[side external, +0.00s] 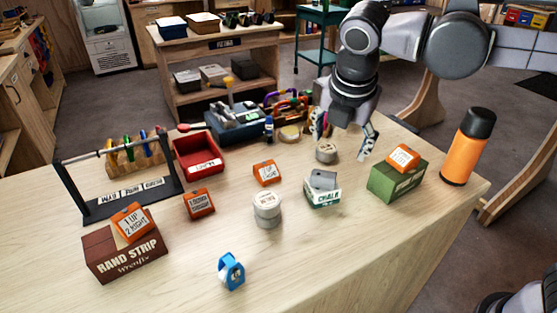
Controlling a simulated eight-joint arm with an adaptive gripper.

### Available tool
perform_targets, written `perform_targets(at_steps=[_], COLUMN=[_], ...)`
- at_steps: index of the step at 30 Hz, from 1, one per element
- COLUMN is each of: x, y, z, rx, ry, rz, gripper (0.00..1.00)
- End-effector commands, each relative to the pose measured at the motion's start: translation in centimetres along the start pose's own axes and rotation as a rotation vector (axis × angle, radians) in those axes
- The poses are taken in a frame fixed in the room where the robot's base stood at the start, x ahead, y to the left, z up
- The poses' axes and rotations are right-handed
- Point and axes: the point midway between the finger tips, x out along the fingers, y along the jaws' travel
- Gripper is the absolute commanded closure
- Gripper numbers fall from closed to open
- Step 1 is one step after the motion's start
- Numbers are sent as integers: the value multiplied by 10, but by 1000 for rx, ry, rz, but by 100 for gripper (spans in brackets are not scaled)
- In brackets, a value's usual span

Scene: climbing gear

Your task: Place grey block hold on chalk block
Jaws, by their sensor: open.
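The chalk block (322,198) is a white and green box marked CHALK, standing near the middle of the table. A grey block hold (322,180) sits on top of it, apparently resting on it and slightly tilted. My gripper (343,143) is open behind and above the chalk block, with its fingers spread and pointing down. It is apart from the grey hold. I see nothing held between the fingers.
A small grey round tin (326,152) stands near my left finger. A green box (397,182) with an orange block (403,157) on top is at the right, beside an orange bottle (468,147). A stacked white tin (267,209) stands left of the chalk.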

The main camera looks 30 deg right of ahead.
Motion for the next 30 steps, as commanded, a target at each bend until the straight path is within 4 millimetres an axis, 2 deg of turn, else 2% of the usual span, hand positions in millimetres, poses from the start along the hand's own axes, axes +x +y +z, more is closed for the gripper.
perform_targets(at_steps=[1,7,15,18,21,24,30], x=[7,34,72,84,92,97,98], y=[-15,-65,-127,-143,-154,-160,-162], z=[9,30,40,40,40,39,40], rx=[135,751,1574,1811,1982,2083,2128], ry=[17,109,270,331,378,410,424], rz=[16,92,173,193,206,213,215], gripper=[27,27,27,27,27,27,27])
